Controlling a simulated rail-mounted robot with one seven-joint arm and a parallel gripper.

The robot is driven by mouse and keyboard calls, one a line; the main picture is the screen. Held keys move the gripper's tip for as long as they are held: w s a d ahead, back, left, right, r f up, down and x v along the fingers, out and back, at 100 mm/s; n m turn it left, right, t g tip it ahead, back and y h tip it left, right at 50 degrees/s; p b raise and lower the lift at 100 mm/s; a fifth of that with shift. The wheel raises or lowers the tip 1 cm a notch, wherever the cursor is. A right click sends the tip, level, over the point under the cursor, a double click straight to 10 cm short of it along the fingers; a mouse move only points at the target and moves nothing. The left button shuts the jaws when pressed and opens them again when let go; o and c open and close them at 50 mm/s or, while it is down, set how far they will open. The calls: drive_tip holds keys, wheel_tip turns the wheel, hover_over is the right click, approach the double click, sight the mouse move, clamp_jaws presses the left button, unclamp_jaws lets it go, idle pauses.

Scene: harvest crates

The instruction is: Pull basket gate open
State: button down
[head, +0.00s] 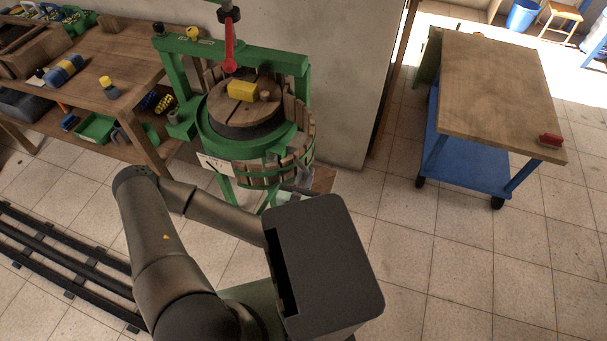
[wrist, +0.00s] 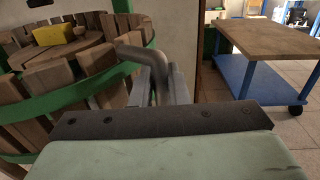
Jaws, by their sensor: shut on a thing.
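The basket (head: 262,173) is a round tub of wooden slats with green hoops, standing inside a green press frame (head: 240,52). In the wrist view its slatted side (wrist: 62,108) and green hoop fill the left. A bent grey metal handle (wrist: 140,52) stands at the basket's right side. My gripper (wrist: 163,85) is shut on this handle, with a finger on each side of it. In the head view my gripper (head: 293,192) is small and partly hidden by my wrist at the basket's lower right. I cannot tell how far the gate stands open.
A round wooden lid (head: 242,108) with a yellow block (head: 242,90) lies on top of the basket. A red lever (head: 229,48) hangs above. A wooden bench (head: 95,62) is at left; a blue trolley (head: 490,90) stands right. The tiled floor between is clear.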

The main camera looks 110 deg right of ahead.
drive_tip(key=shift+d+r, duration=0.1)
drive_tip(key=shift+r, duration=0.05)
drive_tip(key=c, duration=1.5)
unclamp_jaws()
drive_tip(key=p+v, duration=0.3)
drive_tip(key=v, duration=0.4)
drive_tip(key=shift+w+a, duration=0.2)
drive_tip(key=shift+a, duration=0.05)
